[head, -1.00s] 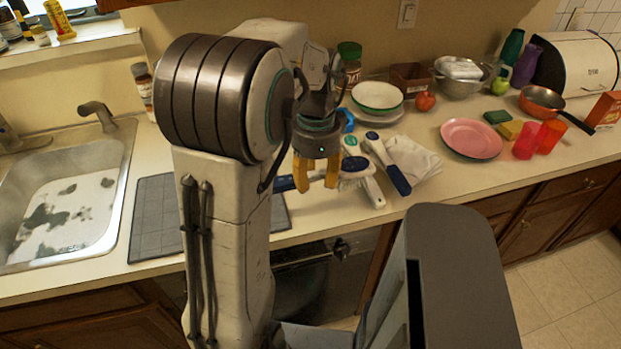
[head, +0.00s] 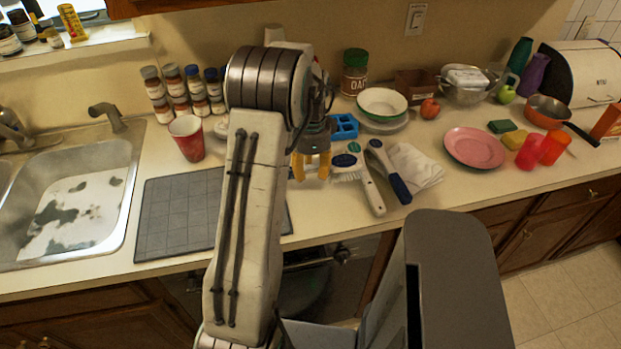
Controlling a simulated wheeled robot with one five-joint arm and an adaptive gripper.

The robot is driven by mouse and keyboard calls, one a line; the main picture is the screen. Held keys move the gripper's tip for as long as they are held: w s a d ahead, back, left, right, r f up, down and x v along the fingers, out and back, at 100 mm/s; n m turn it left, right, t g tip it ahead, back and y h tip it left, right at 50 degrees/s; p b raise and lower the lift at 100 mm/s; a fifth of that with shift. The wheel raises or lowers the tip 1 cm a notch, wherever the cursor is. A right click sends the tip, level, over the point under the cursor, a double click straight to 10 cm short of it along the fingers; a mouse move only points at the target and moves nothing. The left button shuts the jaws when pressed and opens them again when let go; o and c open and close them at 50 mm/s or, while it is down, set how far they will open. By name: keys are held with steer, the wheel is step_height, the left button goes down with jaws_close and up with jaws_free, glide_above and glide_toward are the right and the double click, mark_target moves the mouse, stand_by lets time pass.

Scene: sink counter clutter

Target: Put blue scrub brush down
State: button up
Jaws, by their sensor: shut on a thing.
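My gripper (head: 310,166), with yellow fingers, is low over the counter (head: 425,205) at mid-picture. It is shut on the blue scrub brush (head: 345,160), whose blue-topped head and pale bristles show just right of the fingers. The brush lies about level, bristles down; its handle is mostly hidden behind the fingers and my arm. I cannot tell whether the bristles touch the counter. A white-handled brush (head: 374,195) lies close beside its head, and a dark-blue-handled one (head: 397,185) lies further right.
A folded white cloth (head: 415,165) and pink plate (head: 474,148) lie to the right. A blue tray (head: 344,126) and green-rimmed bowl (head: 382,103) are behind. A grey mat (head: 177,218), red cup (head: 187,138) and sink (head: 110,200) are to the left.

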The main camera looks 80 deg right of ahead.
mark_target(310, 168)
steer(key=shift+f+p, duration=0.4)
steer(key=shift+f, duration=1.65)
steer(key=shift+f, duration=0.15)
steer(key=shift+f, duration=0.15)
steer(key=o, duration=1.1)
steer(key=shift+o, duration=0.2)
step_height(310, 168, up, 13)
steer(key=shift+w+d+f+b, duration=0.1)
steer(key=shift+d+b, duration=0.05)
steer(key=shift+b, duration=0.15)
